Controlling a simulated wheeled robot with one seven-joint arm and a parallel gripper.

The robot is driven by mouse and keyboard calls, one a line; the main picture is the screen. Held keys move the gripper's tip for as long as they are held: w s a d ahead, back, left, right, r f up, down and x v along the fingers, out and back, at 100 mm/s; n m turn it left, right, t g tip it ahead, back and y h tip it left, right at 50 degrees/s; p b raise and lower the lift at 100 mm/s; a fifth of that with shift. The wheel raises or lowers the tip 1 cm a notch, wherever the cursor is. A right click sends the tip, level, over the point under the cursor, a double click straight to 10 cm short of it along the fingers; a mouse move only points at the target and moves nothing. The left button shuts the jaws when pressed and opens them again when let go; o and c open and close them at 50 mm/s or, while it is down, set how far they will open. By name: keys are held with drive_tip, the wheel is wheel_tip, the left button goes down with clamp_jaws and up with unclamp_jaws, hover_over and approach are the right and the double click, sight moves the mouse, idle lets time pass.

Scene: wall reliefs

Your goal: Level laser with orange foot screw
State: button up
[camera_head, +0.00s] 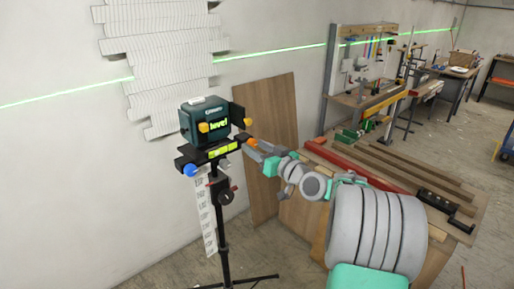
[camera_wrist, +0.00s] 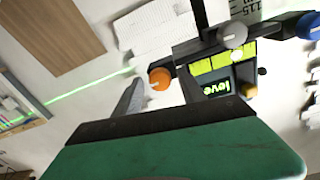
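The dark green laser level (camera_head: 203,122) sits on a black base on a tripod (camera_head: 222,225); its display reads "level" in lit letters, also seen upside down in the wrist view (camera_wrist: 217,88). Yellow-green vials (camera_wrist: 222,61) lie along the base. The orange foot screw (camera_wrist: 160,79) is at the base's right end in the head view (camera_head: 251,142). My gripper (camera_wrist: 161,76) is open, with one finger on each side of the orange screw and visible gaps. In the head view, my gripper (camera_head: 257,149) is close beside the screw. Contact cannot be told.
The blue foot screw (camera_head: 191,170) and a grey knob (camera_wrist: 232,34) are on the same base. A green laser line (camera_head: 60,94) crosses the wall and white relief (camera_head: 165,60). A wooden panel (camera_head: 272,115) stands behind; a workbench (camera_head: 400,185) is at right.

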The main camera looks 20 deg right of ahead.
clamp_jaws()
drive_tip(key=shift+f+b, duration=0.1)
drive_tip(key=shift+b, duration=0.3)
drive_tip(key=shift+d+n+y+b, duration=0.1)
drive_tip(key=shift+n+y+b, duration=0.15)
drive_tip(key=shift+n+b, duration=6.55)
drive_tip(key=shift+d+n+y+b, duration=0.2)
drive_tip(key=shift+n+b, duration=3.2)
drive_tip(key=shift+b, duration=6.75)
drive_tip(key=shift+a, duration=0.15)
